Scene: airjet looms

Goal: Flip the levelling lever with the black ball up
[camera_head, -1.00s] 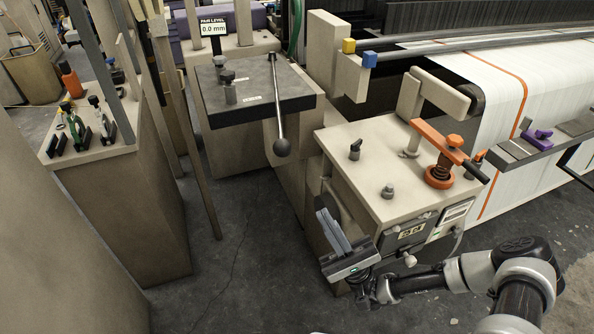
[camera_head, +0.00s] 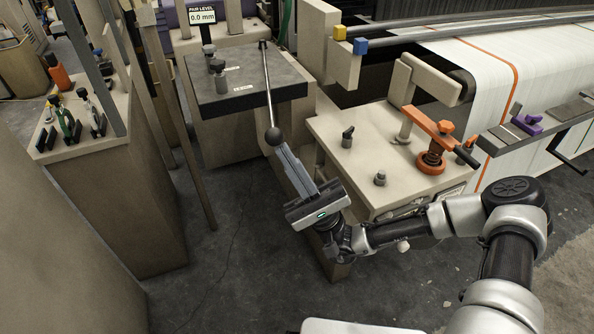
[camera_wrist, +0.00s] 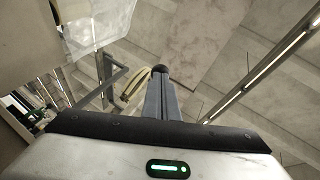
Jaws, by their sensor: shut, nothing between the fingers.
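The levelling lever is a thin silver rod (camera_head: 268,95) with a black ball (camera_head: 273,136) at its lower end. It hangs over the front edge of the dark-topped stand (camera_head: 225,111), ball down. My gripper (camera_head: 280,151) is shut and empty, its fingers pointing up and left. The fingertips are just below the ball, close to or touching it; I cannot tell which. In the wrist view the black ball (camera_wrist: 160,69) shows just past the ends of the shut fingers (camera_wrist: 160,98).
A display (camera_head: 202,16) reads 0.0 mm behind the stand. A beige machine box (camera_head: 366,150) with knobs and an orange lever (camera_head: 430,127) stands right of my gripper. A tool cabinet (camera_head: 90,140) and thin posts are at left. Open floor lies between.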

